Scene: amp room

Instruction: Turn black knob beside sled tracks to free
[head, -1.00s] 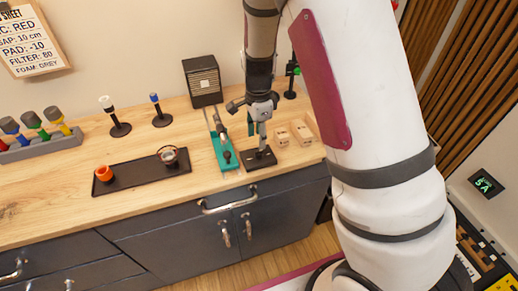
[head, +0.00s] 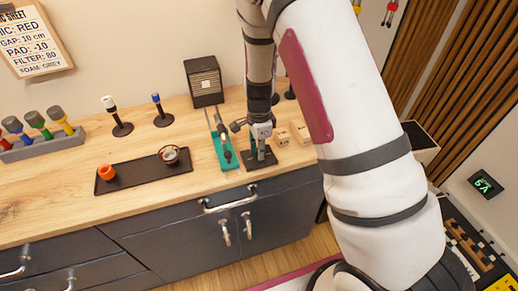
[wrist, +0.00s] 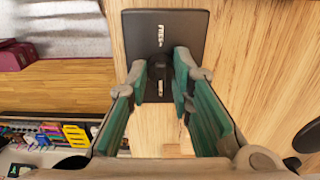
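The black knob (wrist: 158,66) stands on a dark rectangular plate (wrist: 190,28) with a small white label, too small to read surely. In the head view the plate (head: 268,162) lies at the counter's front edge, right of the teal sled tracks (head: 229,160). My gripper (wrist: 161,72) is over the plate with its green-padded fingers apart, one on each side of the knob. I cannot tell whether the pads touch it. In the head view my gripper (head: 260,146) points down and largely hides the knob.
Small wooden blocks (head: 281,137) sit right of the plate. A black speaker box (head: 204,82) stands behind the tracks. Counter between tray and tracks is clear.

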